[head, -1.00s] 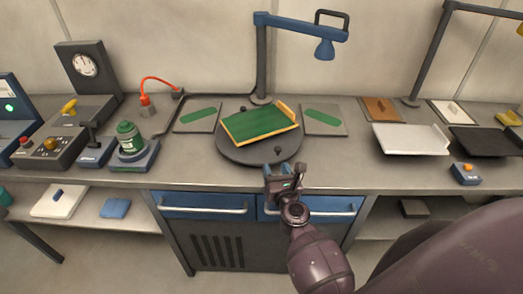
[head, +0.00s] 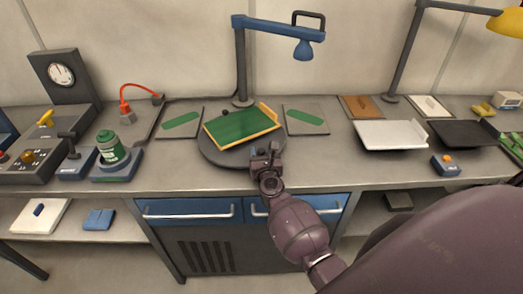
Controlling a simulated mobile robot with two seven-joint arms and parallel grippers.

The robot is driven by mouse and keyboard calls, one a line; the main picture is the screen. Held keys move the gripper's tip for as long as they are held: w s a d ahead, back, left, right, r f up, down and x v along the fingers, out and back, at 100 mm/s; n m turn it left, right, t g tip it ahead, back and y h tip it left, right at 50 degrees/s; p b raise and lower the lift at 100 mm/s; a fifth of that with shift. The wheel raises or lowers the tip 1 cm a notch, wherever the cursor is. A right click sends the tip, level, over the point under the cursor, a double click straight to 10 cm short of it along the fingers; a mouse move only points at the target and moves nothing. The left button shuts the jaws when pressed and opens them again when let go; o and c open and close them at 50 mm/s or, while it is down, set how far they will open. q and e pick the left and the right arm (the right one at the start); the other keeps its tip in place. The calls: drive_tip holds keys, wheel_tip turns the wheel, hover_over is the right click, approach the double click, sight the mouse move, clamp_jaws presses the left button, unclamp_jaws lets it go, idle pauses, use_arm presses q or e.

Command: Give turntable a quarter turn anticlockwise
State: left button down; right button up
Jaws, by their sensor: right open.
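The turntable (head: 215,153) is a dark grey round disc on the workbench. A green board with an orange rim (head: 240,126) lies on it, with a raised orange edge at its right end. A small dark knob stands at the disc's far edge. My right gripper (head: 264,153) is at the disc's near right edge, over or against it; whether it touches cannot be told. Its jaws are open, and the near knob seen earlier is hidden behind or between them. My left gripper is not in view.
Grey mats with green shapes lie left (head: 180,124) and right (head: 306,120) of the turntable. A blue lamp (head: 281,30) arches over the back. A white tray (head: 389,136) and a black tray (head: 463,135) stand to the right. A green canister (head: 111,148) is on the left.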

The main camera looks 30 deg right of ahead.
drive_tip(key=shift+w+d, duration=0.3)
drive_tip(key=shift+w, duration=0.3)
drive_tip(key=shift+c, duration=0.5)
clamp_jaws()
drive_tip(key=shift+d, duration=0.1)
